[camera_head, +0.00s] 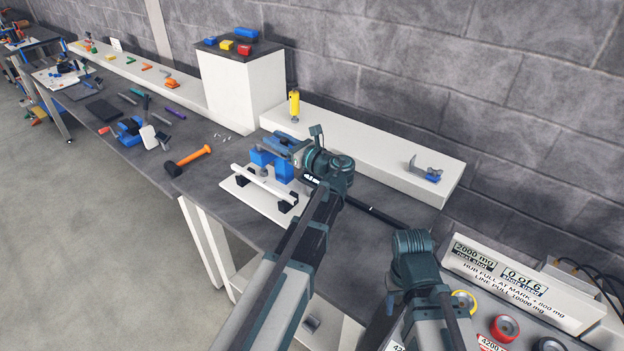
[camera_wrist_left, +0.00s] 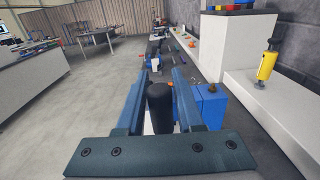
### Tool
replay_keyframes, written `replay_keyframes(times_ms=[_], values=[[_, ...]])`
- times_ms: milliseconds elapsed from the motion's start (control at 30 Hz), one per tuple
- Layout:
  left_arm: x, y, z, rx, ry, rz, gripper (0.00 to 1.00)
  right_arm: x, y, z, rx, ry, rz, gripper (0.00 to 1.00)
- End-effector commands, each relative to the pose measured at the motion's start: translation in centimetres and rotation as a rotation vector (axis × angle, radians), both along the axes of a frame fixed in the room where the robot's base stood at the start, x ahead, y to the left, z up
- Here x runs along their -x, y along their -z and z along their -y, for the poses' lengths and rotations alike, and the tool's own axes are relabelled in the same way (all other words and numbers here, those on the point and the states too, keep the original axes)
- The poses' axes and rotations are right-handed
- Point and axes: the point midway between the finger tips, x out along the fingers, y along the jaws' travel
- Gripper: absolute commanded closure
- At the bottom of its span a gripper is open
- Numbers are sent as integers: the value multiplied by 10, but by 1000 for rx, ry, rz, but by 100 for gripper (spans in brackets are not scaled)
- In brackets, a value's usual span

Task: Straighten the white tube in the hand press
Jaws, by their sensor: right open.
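The white tube (camera_head: 262,184) lies across black supports on the white base plate (camera_head: 241,193) of the blue hand press (camera_head: 270,160). The press also shows in the left wrist view (camera_wrist_left: 211,104). My left gripper (camera_head: 290,148) is over the press, above and behind the tube. In the left wrist view a black grip (camera_wrist_left: 160,104) stands between its fingers, which appear to close on both its sides. My right gripper (camera_head: 408,262) is low at the right, away from the press. Its fingertips are mostly hidden, and it holds nothing that I can see.
A yellow bottle-like tool (camera_head: 294,105) and a small blue-and-metal tool (camera_head: 427,172) stand on the white ledge (camera_head: 360,150). A dark rod (camera_head: 374,210) lies to the right. A labelled box (camera_head: 510,285) is at the front right.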

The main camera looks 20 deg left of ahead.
Motion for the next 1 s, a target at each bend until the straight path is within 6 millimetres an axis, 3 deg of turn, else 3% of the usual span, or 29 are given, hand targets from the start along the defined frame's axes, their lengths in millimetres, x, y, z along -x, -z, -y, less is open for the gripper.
replay_keyframes(times_ms=[33,100,433,1000], values=[[3,0,-1,0,0,0,53,0,0,0,0,0,0,50],[3,0,-1,0,1,0,43,0,0,0,0,0,0,50],[5,0,2,0,3,1,43,0,0,0,0,0,0,50],[23,0,51,0,4,1,43,0,0,0,0,0,0,50]])
